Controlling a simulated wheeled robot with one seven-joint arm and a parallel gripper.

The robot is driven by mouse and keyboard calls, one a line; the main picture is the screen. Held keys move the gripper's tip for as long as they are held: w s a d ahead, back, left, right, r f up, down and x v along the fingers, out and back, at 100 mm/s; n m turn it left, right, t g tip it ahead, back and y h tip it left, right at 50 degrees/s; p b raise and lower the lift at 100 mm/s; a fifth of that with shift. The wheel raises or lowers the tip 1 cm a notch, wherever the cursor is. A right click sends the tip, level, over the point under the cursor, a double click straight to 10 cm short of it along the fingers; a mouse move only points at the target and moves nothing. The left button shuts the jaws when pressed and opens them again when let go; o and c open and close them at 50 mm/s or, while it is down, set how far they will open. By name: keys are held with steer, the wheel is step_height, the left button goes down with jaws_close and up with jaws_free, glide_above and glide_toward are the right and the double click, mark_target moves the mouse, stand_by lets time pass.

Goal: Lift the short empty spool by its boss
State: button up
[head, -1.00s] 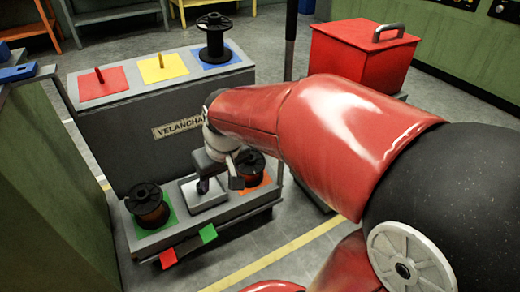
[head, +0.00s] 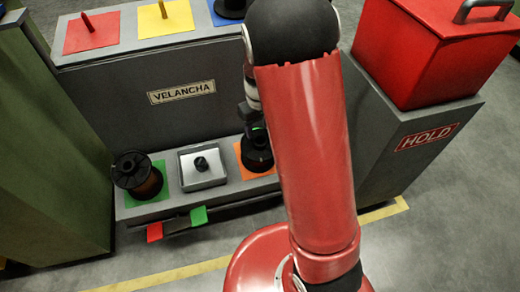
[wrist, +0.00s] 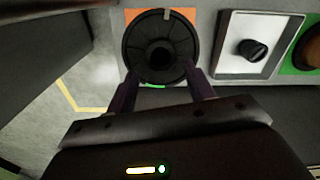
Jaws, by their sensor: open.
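A black spool (head: 258,164) stands upright on the orange pad (head: 242,162) of the low shelf. In the wrist view this spool (wrist: 161,27) shows from above as a round black flange with a dark central hole. I cannot tell how tall it is or whether its core is bare. My gripper (wrist: 161,74) is open, its two fingers at the near edge of the flange, one on each side; contact cannot be told. In the head view my gripper (head: 256,136) is above the spool and partly hides it.
A copper-wound spool (head: 150,183) stands on the green pad, left of a pale tray (head: 216,178) with a small black knob (head: 201,164). Red (head: 154,232) and green (head: 198,215) tabs hang in front. A grey wall (head: 120,112) rises behind; a red box (head: 415,55) stands right.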

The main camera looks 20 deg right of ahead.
mark_target(258, 136)
step_height(258, 136, down, 4)
steer(key=shift+w+a+f+b, duration=0.15)
steer(key=shift+f+b, duration=0.05)
steer(key=shift+b, duration=0.1)
steer(key=shift+r, duration=0.1)
jaws_close()
